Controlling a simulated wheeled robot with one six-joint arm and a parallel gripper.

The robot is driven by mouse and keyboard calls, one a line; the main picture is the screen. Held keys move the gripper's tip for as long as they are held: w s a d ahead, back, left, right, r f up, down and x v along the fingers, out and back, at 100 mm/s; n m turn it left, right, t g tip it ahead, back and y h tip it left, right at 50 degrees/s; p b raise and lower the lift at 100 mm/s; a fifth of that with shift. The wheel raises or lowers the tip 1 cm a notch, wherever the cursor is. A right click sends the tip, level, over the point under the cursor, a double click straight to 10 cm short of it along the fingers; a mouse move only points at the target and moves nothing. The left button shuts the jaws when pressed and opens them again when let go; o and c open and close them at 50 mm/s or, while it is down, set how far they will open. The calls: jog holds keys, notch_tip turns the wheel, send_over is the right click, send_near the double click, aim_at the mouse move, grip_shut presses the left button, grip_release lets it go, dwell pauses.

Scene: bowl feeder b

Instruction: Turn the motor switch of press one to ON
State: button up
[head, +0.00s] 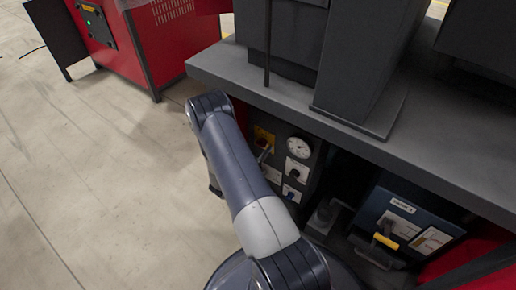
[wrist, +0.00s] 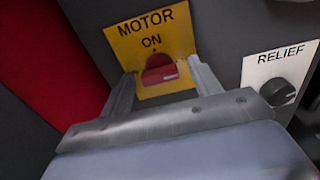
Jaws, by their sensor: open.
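The motor switch is a red knob (wrist: 160,72) on a yellow plate (wrist: 176,30) reading MOTOR, with ON above the knob. Its grip bar looks to lie roughly crosswise in the wrist view; I cannot tell which mark it points to. My gripper (wrist: 161,68) is open, with one finger on the left and one on the right of the knob. Whether the fingers touch it is unclear.
A black RELIEF knob (wrist: 278,91) on a white plate is right of the switch. A round gauge (head: 299,147) and another knob (head: 291,192) share the panel. A grey bench top (head: 225,67) overhangs it. A blue box (head: 385,205) with a yellow handle stands lower right.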

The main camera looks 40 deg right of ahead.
jog(key=shift+c, duration=0.5)
jog(key=c, duration=0.9)
jog(key=shift+n, duration=0.3)
jog(key=n, duration=0.3)
jog(key=shift+n+b, duration=0.3)
jog(key=shift+b, duration=0.1)
jog(key=n, duration=0.9)
jog(key=shift+n+p, duration=0.3)
jog(key=shift+n, duration=2)
